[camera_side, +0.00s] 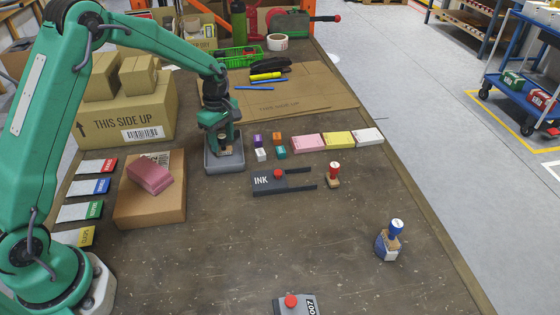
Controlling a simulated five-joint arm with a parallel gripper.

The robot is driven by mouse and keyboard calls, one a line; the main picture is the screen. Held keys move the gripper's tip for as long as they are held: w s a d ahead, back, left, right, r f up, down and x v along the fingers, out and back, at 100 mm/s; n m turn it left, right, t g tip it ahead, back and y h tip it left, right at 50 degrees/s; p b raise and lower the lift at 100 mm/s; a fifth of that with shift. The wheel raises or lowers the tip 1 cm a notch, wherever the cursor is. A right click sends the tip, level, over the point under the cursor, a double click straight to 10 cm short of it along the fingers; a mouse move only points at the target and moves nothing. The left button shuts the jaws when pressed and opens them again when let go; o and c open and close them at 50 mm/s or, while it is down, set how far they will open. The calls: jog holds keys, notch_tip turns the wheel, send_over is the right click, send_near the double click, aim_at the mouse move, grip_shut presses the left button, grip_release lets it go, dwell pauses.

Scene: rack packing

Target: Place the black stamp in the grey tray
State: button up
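The grey tray (210,169) lies on the table left of centre. My gripper (226,148) points down over and partly inside the tray. A small tan piece (227,151) shows at its fingertips, like a wooden stamp base. A black stamp handle cannot be told apart from the dark fingers, and no black stamp shows clearly elsewhere. Whether the fingers are closed on the piece cannot be seen.
Pink (307,142), yellow and white pads lie beyond. A brown box (165,205) with a pink stack on it stands left of the tray. The table's front middle is mostly clear.

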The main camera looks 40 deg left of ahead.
aim_at(221, 137)
jog(key=shift+r, duration=0.1)
notch_tip(221, 137, up, 12)
dwell(0.8)
dwell(0.5)
jog(key=s+d+r+m+t, duration=0.3)
jog(key=s+r+m, duration=0.7)
jog(key=s, duration=0.4)
jog(key=s+d+m+t, duration=0.2)
jog(key=s+m, duration=0.6)
jog(key=s, duration=0.6)
jog(key=shift+s+f+t, duration=0.25)
jog(key=shift+f+t, duration=0.05)
jog(key=shift+f, duration=0.15)
